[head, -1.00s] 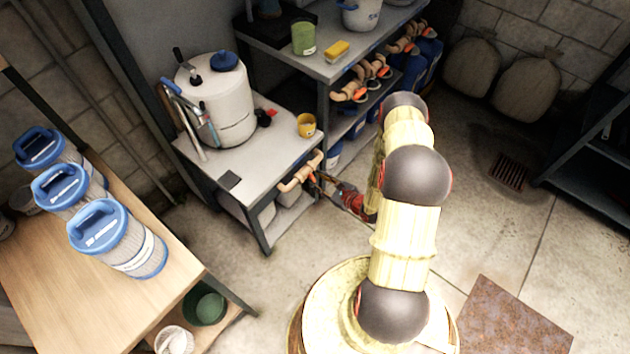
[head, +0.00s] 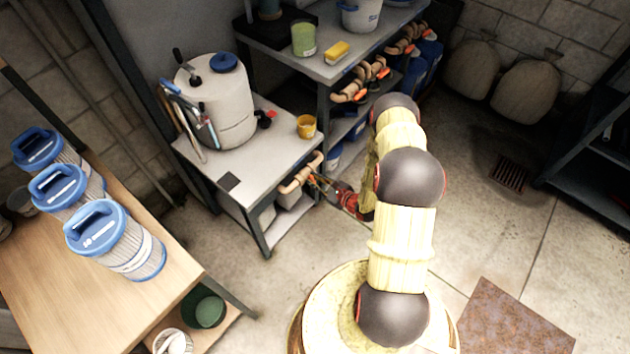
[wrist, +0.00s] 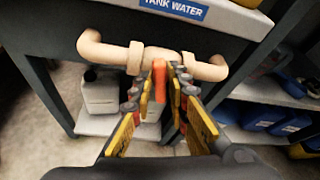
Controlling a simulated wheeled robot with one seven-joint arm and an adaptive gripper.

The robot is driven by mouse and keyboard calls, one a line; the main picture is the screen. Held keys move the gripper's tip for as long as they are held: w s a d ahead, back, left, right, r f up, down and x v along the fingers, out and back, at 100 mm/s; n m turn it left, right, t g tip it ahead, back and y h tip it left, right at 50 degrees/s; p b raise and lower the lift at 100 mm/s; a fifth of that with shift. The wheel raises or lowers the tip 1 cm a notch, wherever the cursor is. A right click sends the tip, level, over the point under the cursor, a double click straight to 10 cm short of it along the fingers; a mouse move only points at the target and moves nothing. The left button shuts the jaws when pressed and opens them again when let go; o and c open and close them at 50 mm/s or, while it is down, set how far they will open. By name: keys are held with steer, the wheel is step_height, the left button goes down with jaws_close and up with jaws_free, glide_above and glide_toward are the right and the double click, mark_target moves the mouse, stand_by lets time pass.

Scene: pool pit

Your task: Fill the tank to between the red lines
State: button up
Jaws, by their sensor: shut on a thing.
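The white tank (head: 218,105) with a blue cap stands on the grey side table, with a gauge tube on its left side. Its red lines and level are too small to read. Below the table edge, under a label (wrist: 173,8) reading "TANK WATER", runs a tan pipe (wrist: 203,68) with a valve. The orange valve handle (wrist: 159,82) points down, across the pipe. My gripper (wrist: 170,78) is at the valve with its fingers shut on the handle. In the head view my gripper (head: 318,182) is beside the pipe, and the handle is hard to make out.
The shelf unit on the right carries more valved pipes (head: 362,84). Blue-topped filter cartridges (head: 115,238) stand on the wooden bench (head: 40,285) at left. A white jug (wrist: 102,92) sits below the pipe.

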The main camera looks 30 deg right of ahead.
jaws_close()
steer(key=shift+d+m+y, duration=0.15)
steer(key=shift+m+y, duration=0.25)
steer(key=shift+m+g+y, duration=0.3)
steer(key=shift+m+y, duration=0.1)
steer(key=shift+m, duration=0.4)
steer(key=o, duration=0.7)
jaws_free()
steer(key=v, duration=1.2)
steer(key=shift+f, duration=0.1)
